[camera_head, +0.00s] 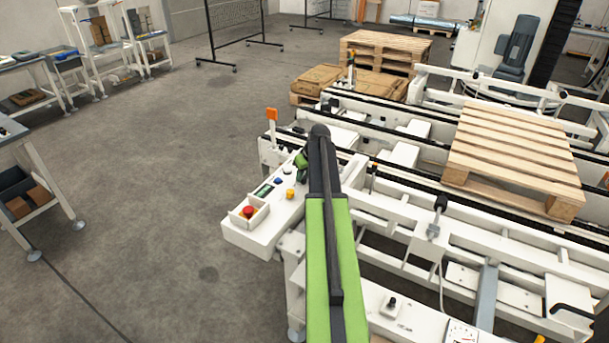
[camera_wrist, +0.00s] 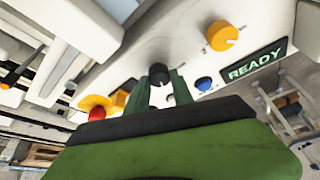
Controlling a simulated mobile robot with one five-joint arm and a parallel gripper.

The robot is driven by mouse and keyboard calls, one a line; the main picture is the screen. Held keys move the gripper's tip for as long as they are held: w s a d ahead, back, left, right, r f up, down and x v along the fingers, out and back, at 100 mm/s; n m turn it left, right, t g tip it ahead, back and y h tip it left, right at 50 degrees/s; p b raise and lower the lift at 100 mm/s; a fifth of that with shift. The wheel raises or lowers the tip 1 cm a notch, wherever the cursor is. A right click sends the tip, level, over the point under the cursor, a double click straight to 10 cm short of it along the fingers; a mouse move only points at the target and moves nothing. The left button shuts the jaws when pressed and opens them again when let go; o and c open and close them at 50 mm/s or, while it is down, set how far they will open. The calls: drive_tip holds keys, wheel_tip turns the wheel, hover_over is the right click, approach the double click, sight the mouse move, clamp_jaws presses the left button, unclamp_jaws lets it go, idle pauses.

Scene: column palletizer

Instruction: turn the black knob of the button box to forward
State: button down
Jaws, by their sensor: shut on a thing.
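The button box (camera_head: 238,232) is a white panel at the near end of the conveyor, left of my arm in the head view. The black knob (camera_wrist: 159,71) shows in the wrist view between the two green fingers of my gripper (camera_wrist: 160,90), which is shut on it. In the head view my gripper (camera_head: 301,161) is at the far part of the box, and my arm hides the knob. Which way the knob points I cannot tell clearly. A yellow knob (camera_wrist: 222,36), a blue button (camera_wrist: 204,84) and a display reading READY (camera_wrist: 257,60) are beside it.
A red button (camera_head: 248,211) sits at the near end of the box. An orange-topped post (camera_head: 271,115) stands just beyond it. A wooden pallet (camera_head: 515,150) lies on the conveyor at right. The floor (camera_head: 170,180) at left is free.

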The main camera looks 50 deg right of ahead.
drive_tip(key=m, duration=0.2)
drive_tip(key=m+h, duration=0.1)
drive_tip(key=m, duration=0.1)
drive_tip(key=shift+a+m+g+h, duration=0.15)
drive_tip(key=shift+m+g+h, duration=0.15)
drive_tip(key=shift+m+g, duration=0.1)
idle(0.4)
drive_tip(key=c, duration=1.1)
unclamp_jaws()
drive_tip(key=p+v, duration=1.6)
drive_tip(key=v, duration=0.1)
drive_tip(key=shift+a, duration=0.15)
drive_tip(key=shift+r, duration=0.15)
